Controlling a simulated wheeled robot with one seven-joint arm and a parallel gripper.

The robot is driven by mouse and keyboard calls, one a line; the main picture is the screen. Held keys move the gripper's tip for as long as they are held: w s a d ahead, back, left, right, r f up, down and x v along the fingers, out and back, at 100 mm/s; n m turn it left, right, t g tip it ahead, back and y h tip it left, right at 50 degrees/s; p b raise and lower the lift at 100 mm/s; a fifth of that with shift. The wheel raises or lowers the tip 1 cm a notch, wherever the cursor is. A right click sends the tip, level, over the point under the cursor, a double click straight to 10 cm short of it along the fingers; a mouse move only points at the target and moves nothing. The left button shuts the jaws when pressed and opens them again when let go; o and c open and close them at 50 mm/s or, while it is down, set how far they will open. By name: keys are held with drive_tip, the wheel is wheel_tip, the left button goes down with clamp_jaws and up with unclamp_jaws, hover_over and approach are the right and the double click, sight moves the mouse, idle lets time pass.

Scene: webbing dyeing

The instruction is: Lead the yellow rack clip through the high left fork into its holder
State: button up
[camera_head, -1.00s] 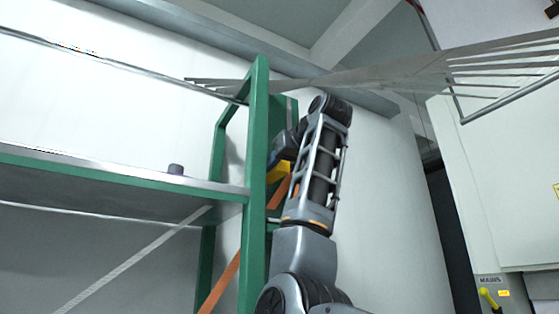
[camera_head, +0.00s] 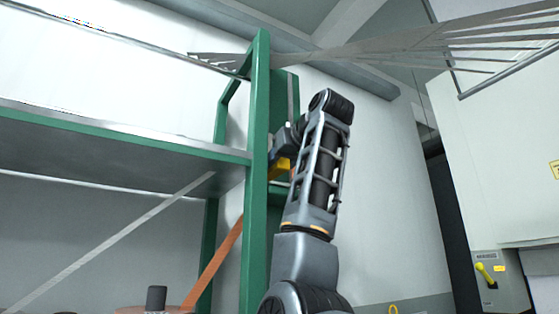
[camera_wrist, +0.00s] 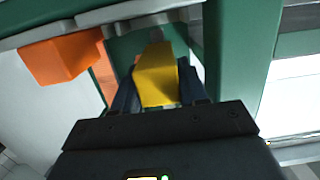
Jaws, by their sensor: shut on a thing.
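The yellow rack clip (camera_wrist: 158,78) is between the two dark fingers of my gripper (camera_wrist: 158,92) in the wrist view. In the head view the clip (camera_head: 282,164) shows as a small yellow patch beside the green rack post (camera_head: 257,190), left of my arm. My gripper (camera_head: 284,148) is partly hidden there by my arm. A grey rounded piece (camera_wrist: 156,35) and a green surface lie just beyond the clip; I cannot tell whether they touch. I cannot clearly make out the high left fork or the holder.
An orange block (camera_wrist: 60,58) hangs beside a grey bar (camera_wrist: 125,15), left of the clip. The shelf (camera_head: 120,140) meets the post from the left. An orange strap (camera_head: 215,260) slants behind the post. Grey webbing (camera_head: 400,45) fans out above right.

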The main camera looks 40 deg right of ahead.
sight(279, 172)
drive_tip(key=shift+f+b, duration=0.95)
drive_tip(key=shift+f, duration=0.75)
drive_tip(key=o, duration=1.1)
drive_tip(key=shift+o, duration=0.2)
drive_tip(key=b+v, duration=0.1)
drive_tip(key=v, duration=0.6)
drive_tip(key=shift+s+b, duration=0.35)
drive_tip(key=shift+s, duration=0.05)
